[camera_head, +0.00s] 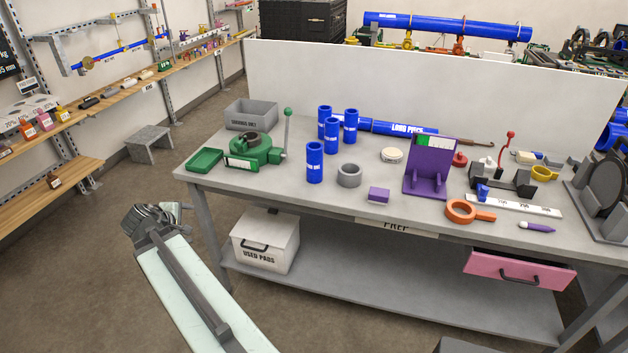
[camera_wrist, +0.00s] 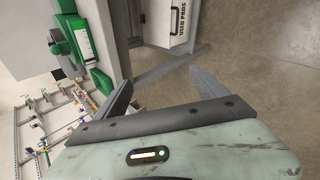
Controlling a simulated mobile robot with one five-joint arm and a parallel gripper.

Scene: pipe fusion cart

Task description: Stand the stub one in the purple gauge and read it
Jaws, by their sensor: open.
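Several upright blue stubs stand on the grey bench. The nearest stub (camera_head: 314,163) stands apart in front, its white label too small to read surely; the others (camera_head: 332,136) group behind it. The purple gauge (camera_head: 427,165) stands upright to their right, with a green and white panel at its top and nothing visible standing in it. My gripper (camera_head: 158,212) is off the bench's left front corner, away from the stubs and gauge. In the wrist view my gripper (camera_wrist: 163,90) is open and empty, with floor between its fingers.
A green clamp tool (camera_head: 255,150), green tray (camera_head: 205,160) and grey bin (camera_head: 251,114) occupy the bench's left end. A grey ring (camera_head: 349,175) and purple block (camera_head: 379,195) lie between stub and gauge. An orange clamp (camera_head: 468,211) lies right. A pink drawer (camera_head: 520,270) sticks out.

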